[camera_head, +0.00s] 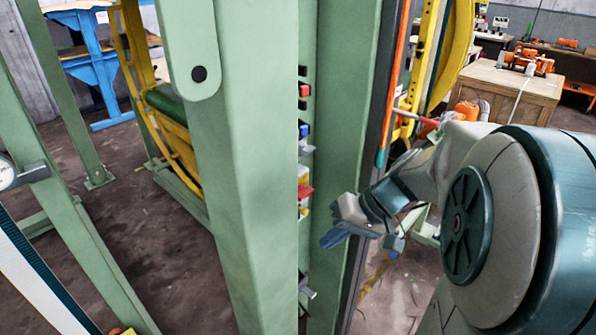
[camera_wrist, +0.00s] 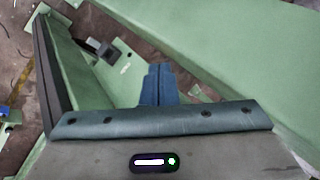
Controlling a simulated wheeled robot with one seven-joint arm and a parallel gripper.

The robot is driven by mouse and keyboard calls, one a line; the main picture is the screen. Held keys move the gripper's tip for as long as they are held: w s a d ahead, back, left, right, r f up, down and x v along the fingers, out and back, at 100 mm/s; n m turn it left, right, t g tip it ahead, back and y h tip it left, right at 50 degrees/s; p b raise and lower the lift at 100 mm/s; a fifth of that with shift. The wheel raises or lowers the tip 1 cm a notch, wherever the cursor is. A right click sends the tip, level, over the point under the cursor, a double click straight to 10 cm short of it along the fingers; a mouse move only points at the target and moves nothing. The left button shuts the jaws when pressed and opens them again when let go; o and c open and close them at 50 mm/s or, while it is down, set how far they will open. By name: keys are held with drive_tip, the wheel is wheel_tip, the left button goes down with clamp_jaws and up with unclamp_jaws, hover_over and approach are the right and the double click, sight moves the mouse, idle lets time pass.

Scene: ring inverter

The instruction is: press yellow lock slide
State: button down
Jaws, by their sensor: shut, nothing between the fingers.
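A column of small controls sits on the inner side of the green post, partly hidden by its edge, in the head view. A small yellow part (camera_head: 303,179), possibly the yellow lock slide, shows there just above a red lever (camera_head: 306,191). My gripper (camera_head: 334,238) is shut and empty, to the right of and lower than these parts, with its blue fingers pointing left toward the post. In the wrist view the closed fingers (camera_wrist: 158,84) show against green metal. I cannot make out the yellow slide in that view.
The wide green post (camera_head: 240,170) stands left of the controls. A red button (camera_head: 304,90) and a blue one (camera_head: 304,131) are higher up. A second green upright (camera_head: 343,100) stands close behind my gripper. In the wrist view, a dark square knob (camera_wrist: 107,52) sits on green metal.

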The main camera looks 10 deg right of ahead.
sight(303, 210)
drive_tip(key=w+d+r+t+y, duration=0.2)
drive_tip(key=w+d+t+y, duration=0.1)
drive_tip(key=w+d, duration=0.5)
drive_tip(key=shift+r+t+p, duration=0.3)
drive_tip(key=shift+t+p, duration=0.1)
drive_tip(key=shift+t, duration=0.5)
drive_tip(key=p+x, duration=0.2)
drive_tip(key=x, duration=0.8)
drive_tip(key=shift+f, duration=0.15)
